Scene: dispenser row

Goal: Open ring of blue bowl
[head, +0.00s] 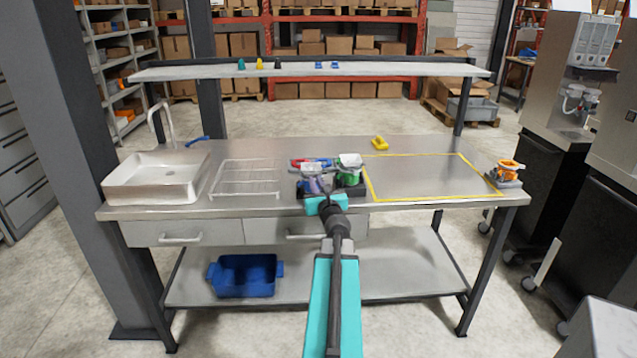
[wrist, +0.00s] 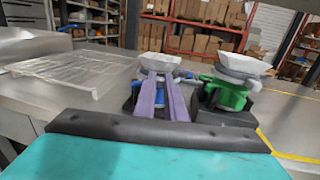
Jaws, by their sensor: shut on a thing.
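The blue bowl (wrist: 158,62) has a pale, flared top and a blue ring (wrist: 187,74) below it. It stands in a dark holder in the wrist view, behind my fingers. My gripper (wrist: 160,78) has two purple fingers reaching up to the part just under the pale top, and they are shut on the blue ring. The fingers hide most of the ring's front. In the head view, my gripper (head: 312,180) is at the left part of the dark holder (head: 351,190). A green dispenser (wrist: 232,92) with a pale top stands close on the right, apart from the fingers.
A wire rack (head: 247,178) and a sink (head: 155,180) are at left. A yellow-outlined area (head: 425,178) at right is empty. An orange dispenser (head: 508,168) stands at the right end, and a yellow piece (head: 380,142) lies behind. A shelf (head: 400,70) spans above.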

